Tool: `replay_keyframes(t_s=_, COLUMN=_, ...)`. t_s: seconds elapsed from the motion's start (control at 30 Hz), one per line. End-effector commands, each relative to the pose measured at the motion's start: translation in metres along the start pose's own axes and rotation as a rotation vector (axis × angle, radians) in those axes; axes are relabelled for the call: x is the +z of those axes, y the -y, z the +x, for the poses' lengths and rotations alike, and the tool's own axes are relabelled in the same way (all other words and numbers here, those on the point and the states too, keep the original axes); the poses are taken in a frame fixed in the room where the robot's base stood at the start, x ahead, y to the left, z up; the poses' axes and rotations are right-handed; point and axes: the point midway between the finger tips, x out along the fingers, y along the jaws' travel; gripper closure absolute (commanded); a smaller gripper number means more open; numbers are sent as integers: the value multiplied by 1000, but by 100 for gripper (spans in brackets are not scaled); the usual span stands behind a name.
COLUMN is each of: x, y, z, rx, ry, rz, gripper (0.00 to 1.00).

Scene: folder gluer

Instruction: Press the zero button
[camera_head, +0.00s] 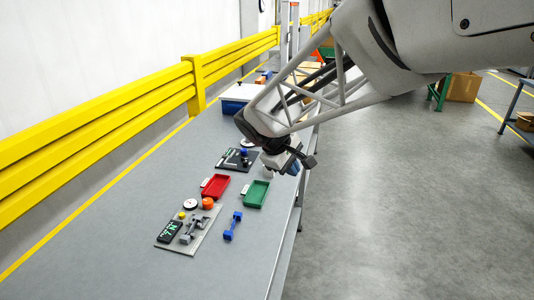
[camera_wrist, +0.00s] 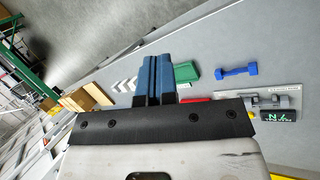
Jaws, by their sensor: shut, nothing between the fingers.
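A grey plate (camera_head: 190,232) lies on the near part of the table. It bears a black display box (camera_head: 170,231) with light green characters, a dark grey part (camera_head: 193,231), a yellow round piece (camera_head: 182,215), a white disc (camera_head: 190,204) and an orange round piece (camera_head: 208,203). I cannot tell which of these, if any, is the zero button; no label is readable. The wrist view shows the display box (camera_wrist: 277,116) at the right. My gripper (camera_head: 292,168) is above the table beyond the trays, apart from the plate. Its blue fingers (camera_wrist: 154,78) are shut and empty.
A red tray (camera_head: 215,186) and a green tray (camera_head: 255,194) lie between the plate and my gripper. A blue dumbbell-shaped part (camera_head: 232,226) lies right of the plate. A dark board (camera_head: 236,160) with small parts lies farther back. A yellow rail (camera_head: 100,120) runs along the left.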

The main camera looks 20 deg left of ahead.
Motion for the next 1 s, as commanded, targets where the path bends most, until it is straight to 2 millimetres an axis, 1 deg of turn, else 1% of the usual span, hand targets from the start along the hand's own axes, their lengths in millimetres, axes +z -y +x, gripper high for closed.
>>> replay_keyframes(t_s=0.03, x=-17, y=4, z=0, rx=13, ry=0, rz=-35, gripper=100)
replay_keyframes(t_s=0.27, x=-81, y=23, z=-1, rx=76, ry=-2, rz=-176, gripper=100)
replay_keyframes(t_s=0.3, x=-93, y=27, z=-2, rx=88, ry=-3, rz=-202, gripper=100)
replay_keyframes(t_s=0.47, x=-138, y=47, z=-2, rx=134, ry=-5, rz=-299, gripper=100)
replay_keyframes(t_s=0.6, x=-178, y=67, z=-5, rx=178, ry=-8, rz=-385, gripper=100)
replay_keyframes(t_s=0.77, x=-221, y=95, z=-6, rx=228, ry=-11, rz=-480, gripper=100)
replay_keyframes(t_s=0.9, x=-259, y=123, z=-8, rx=275, ry=-16, rz=-565, gripper=100)
replay_keyframes(t_s=1.0, x=-283, y=143, z=-10, rx=306, ry=-19, rz=-619, gripper=100)
